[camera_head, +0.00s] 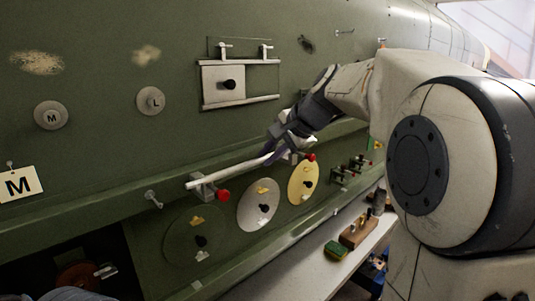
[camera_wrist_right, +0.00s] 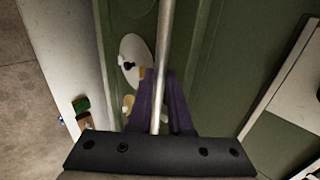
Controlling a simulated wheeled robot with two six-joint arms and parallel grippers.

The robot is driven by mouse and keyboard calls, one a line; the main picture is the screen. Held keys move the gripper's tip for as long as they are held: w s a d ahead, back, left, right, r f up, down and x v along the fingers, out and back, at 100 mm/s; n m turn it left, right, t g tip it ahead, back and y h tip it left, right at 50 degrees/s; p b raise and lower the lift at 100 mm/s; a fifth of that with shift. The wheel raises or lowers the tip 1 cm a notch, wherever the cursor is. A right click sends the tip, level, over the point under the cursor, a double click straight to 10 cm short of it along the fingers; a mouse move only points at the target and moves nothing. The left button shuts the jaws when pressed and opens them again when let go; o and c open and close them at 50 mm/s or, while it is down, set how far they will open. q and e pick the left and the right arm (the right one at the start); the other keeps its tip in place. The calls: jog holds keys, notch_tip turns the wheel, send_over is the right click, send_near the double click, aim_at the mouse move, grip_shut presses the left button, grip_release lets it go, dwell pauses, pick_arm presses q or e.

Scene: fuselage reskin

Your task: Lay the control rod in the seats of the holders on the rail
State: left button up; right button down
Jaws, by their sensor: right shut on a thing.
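The control rod (camera_head: 229,173) is a pale, slim bar along the green fuselage side. My right gripper (camera_head: 273,149) is shut on it near its right part. In the right wrist view the rod (camera_wrist_right: 164,50) runs between my dark purple fingers (camera_wrist_right: 160,100). A holder (camera_head: 204,189) with a red knob is by the rod's left end, and another holder (camera_head: 294,157) with a red knob is near my gripper, partly hidden by it. The rod overlaps the left holder in view; I cannot tell whether it rests in either seat. The green rail (camera_head: 120,205) runs behind them. My left gripper is not seen.
Round cover discs, one white (camera_head: 258,212) and one yellow (camera_head: 303,188), sit below the rod. A square pale panel (camera_head: 222,92) is held above. A pale shelf (camera_head: 285,266) below carries a green sponge-like block (camera_head: 335,250) and a brown block (camera_head: 357,234).

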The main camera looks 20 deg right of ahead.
jog(key=shift+w+a+f, duration=0.3)
jog(key=shift+w+f, duration=0.05)
jog(key=shift+w, duration=0.4)
jog(key=shift+w+a+f, duration=0.25)
jog(key=shift+w+f, duration=0.15)
jog(key=shift+w, duration=0.35)
jog(key=shift+w+a+f, duration=0.3)
jog(key=shift+w+f, duration=0.05)
jog(key=shift+w, duration=0.4)
jog(key=shift+f+b, duration=1.05)
jog(key=shift+f, duration=0.1)
jog(key=c, duration=0.8)
grip_release()
jog(key=shift+o, duration=0.2)
